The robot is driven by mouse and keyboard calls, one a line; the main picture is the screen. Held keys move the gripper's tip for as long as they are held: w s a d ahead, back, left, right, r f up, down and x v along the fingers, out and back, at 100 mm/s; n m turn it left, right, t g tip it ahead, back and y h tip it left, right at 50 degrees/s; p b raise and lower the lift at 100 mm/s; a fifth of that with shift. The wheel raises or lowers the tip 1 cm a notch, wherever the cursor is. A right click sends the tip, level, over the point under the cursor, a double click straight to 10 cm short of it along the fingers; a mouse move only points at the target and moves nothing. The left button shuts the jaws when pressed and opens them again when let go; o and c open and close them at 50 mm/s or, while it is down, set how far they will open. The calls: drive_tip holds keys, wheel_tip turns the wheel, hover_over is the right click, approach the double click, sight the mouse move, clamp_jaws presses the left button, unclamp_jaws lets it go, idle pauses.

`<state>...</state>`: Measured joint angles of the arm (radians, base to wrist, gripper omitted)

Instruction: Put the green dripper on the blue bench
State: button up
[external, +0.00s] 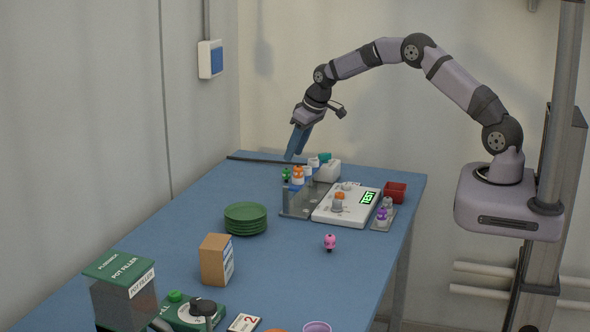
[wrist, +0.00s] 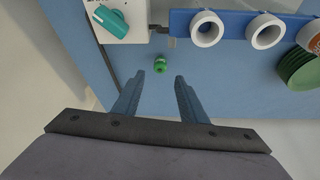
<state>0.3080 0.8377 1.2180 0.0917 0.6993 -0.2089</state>
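The green dripper (external: 286,174) is small and stands at the far end of the bench, left of an orange-topped bottle. It also shows in the wrist view (wrist: 160,65), against the blue bench top, just beyond and between my fingertips. I cannot tell exactly what its lower end rests on. The blue bench (external: 285,260) fills the middle of the external view and lies below the dripper in the wrist view (wrist: 215,70). My gripper (wrist: 158,77) is open and empty, with its blue fingers apart. In the external view my gripper (external: 291,157) points down above the bench's far end, above the dripper.
The bench's left strip is clear.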

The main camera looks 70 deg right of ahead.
drive_tip(key=shift+b+v, duration=0.5)
drive_tip(key=shift+v, duration=2.2)
drive_tip(key=shift+s, duration=0.1)
drive_tip(key=s+a+f+g, duration=0.1)
drive_tip(key=s+a, duration=0.4)
drive_tip(key=s, duration=0.7)
drive_tip(key=s+a+f+n+g, duration=0.1)
drive_tip(key=s+a, duration=0.5)
drive_tip(key=s, duration=0.6)
drive_tip(key=s+a+f+g, duration=0.2)
drive_tip(key=s+a, duration=0.4)
drive_tip(key=s, duration=0.5)
drive_tip(key=shift+s+f+n+y, duration=0.3)
drive_tip(key=shift+s+f+n, duration=0.1)
drive_tip(key=shift+f, duration=0.15)
